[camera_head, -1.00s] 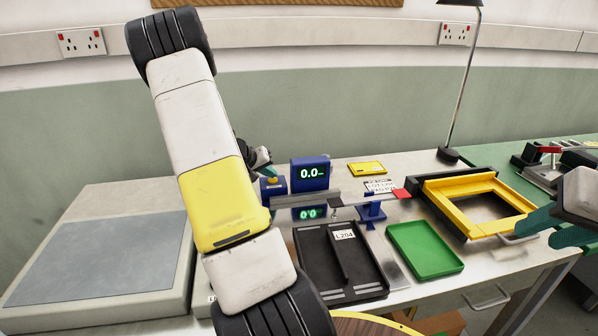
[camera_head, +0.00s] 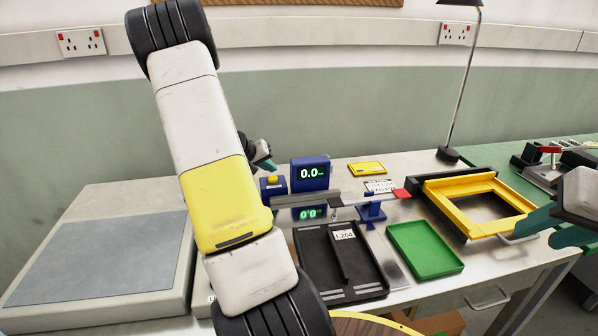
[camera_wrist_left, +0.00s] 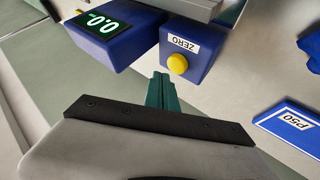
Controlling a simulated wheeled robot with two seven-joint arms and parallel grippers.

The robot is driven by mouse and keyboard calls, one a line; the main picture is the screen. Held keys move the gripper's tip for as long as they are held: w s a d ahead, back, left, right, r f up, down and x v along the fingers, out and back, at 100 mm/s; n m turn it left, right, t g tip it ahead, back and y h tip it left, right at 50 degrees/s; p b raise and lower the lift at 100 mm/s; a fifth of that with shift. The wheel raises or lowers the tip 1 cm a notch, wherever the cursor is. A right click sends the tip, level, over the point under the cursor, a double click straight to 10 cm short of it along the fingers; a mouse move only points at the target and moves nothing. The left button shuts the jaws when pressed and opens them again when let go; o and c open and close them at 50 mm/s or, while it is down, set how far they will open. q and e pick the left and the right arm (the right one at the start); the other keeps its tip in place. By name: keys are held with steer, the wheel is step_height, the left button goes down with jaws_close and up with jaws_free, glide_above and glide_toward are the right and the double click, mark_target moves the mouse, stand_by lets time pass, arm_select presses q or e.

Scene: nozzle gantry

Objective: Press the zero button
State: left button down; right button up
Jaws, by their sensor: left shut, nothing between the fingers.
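The yellow zero button (camera_wrist_left: 178,64) sits on a blue box (camera_wrist_left: 200,62) with a white ZERO label, in the left wrist view. In the head view the button (camera_head: 272,180) shows on top of its small box, left of the blue display (camera_head: 310,174) reading 0.0. My left gripper (camera_wrist_left: 163,92) is shut and empty. Its teal fingertips are close to the button and look apart from it. In the head view the left fingertips (camera_head: 264,160) are just above and behind the button. My right gripper (camera_head: 556,226) is at the right edge with its teal fingers apart.
A beam with a red end (camera_head: 402,194) runs right of the box. A black tray (camera_head: 373,275), a green tray (camera_head: 425,248) and a yellow frame (camera_head: 450,205) lie on the bench. A lamp (camera_head: 447,155) stands behind. My left arm covers the left middle.

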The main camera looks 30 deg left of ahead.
mark_target(271, 179)
arm_select(q)
steer(key=shift+r, duration=2.35)
steer(key=s+d+r+m+g+h, duration=0.15)
steer(key=d+r, duration=0.25)
steer(key=d, duration=0.4)
steer(key=s+d+r+m, duration=0.2)
steer(key=d+r, duration=0.3)
steer(key=d, duration=0.4)
steer(key=s+d+r+m+g+h, duration=0.15)
steer(key=d+r, duration=0.25)
steer(key=d, duration=0.4)
steer(key=s+d+r+m+y, duration=0.1)
steer(key=s+d, duration=0.4)
steer(key=s, duration=0.5)
steer(key=s+d+r+m+y, duration=0.1)
steer(key=s+d, duration=0.4)
steer(key=s, duration=0.5)
steer(key=shift+d+r+m, duration=0.2)
steer(key=shift+d+m, duration=0.05)
steer(key=shift+m, duration=0.25)
steer(key=shift+w, duration=0.1)
